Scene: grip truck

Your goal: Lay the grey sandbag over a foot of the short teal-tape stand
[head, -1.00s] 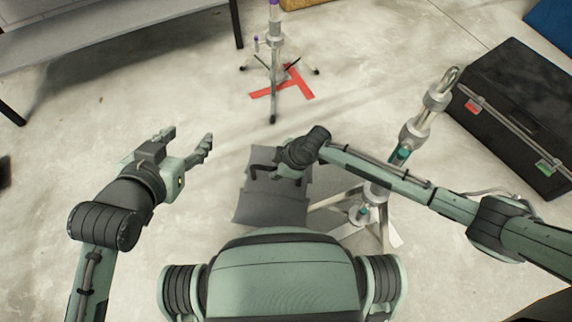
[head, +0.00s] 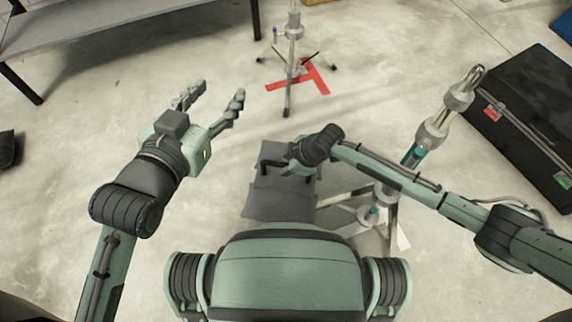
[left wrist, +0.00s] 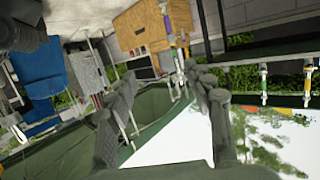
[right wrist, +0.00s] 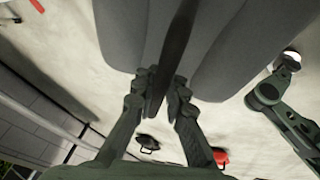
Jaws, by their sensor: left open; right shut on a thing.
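The grey sandbag (head: 278,200) hangs below my right gripper (head: 283,165) in the head view. In the right wrist view, the right gripper (right wrist: 167,88) is shut on the dark strap between the two grey lobes of the sandbag (right wrist: 232,50). The short teal-tape stand (head: 437,128) is just right of the bag, partly behind my right arm, with teal bands and flat splayed feet. The bag's edge lies close to a foot in the picture; I cannot tell whether they touch. My left gripper (head: 217,97) is open and empty, up and left of the bag.
A purple-tape stand (head: 292,60) stands on a red floor mark (head: 312,80) at the top middle. A black case (head: 525,120) lies at the right. A grey bench (head: 110,25) is at the upper left. The floor between the left arm and the bench is clear.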

